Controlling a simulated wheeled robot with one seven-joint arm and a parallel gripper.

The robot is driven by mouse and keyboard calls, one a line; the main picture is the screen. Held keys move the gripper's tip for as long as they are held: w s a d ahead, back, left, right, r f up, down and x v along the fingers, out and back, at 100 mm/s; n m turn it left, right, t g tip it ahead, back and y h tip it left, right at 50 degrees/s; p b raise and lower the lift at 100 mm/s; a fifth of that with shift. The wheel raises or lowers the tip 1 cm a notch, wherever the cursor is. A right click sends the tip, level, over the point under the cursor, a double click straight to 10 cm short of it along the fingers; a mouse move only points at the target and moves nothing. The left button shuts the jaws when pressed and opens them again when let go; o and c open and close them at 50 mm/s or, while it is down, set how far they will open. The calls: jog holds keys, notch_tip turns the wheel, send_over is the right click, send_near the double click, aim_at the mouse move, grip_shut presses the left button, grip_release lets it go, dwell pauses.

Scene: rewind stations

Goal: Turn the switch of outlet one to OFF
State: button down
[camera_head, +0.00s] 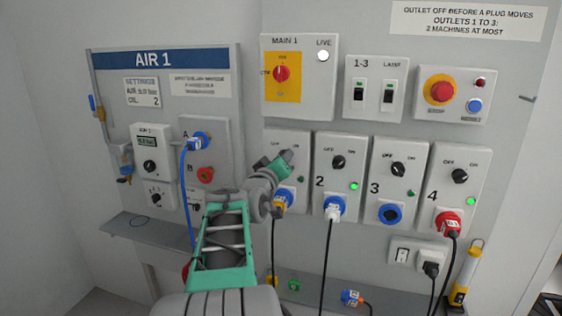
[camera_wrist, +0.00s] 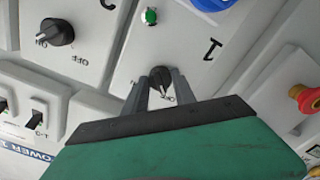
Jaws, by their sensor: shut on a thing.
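Outlet one (camera_head: 303,148) is the leftmost of the numbered outlet panels in the head view. My gripper (camera_head: 289,155) is at its upper part and covers the switch there. In the wrist view, the dark switch knob (camera_wrist: 160,76) sits between the fingertips of my gripper (camera_wrist: 160,84), which is shut on it. The knob's exact pointing is hard to read. The outlet's small green lamp (camera_head: 300,180) looks dark in the head view; it also shows in the wrist view (camera_wrist: 150,16). A blue plug (camera_head: 284,198) sits in the outlet's socket below my gripper.
Outlet two (camera_head: 320,148) stands close to the right, its lamp lit, with outlets three (camera_head: 376,150) and four (camera_head: 434,155) beyond. The main switch panel (camera_head: 325,95) is just above. Cables hang below, and the AIR 1 panel (camera_head: 160,95) is at left.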

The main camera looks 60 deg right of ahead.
jog(key=c, duration=1)
grip_release()
jog(key=a, duration=0.5)
jog(key=s+a, duration=0.1)
jog(key=a, duration=0.1)
jog(key=shift+s+a+b, duration=0.1)
jog(key=shift+a+b, duration=0.2)
jog(key=shift+b, duration=0.05)
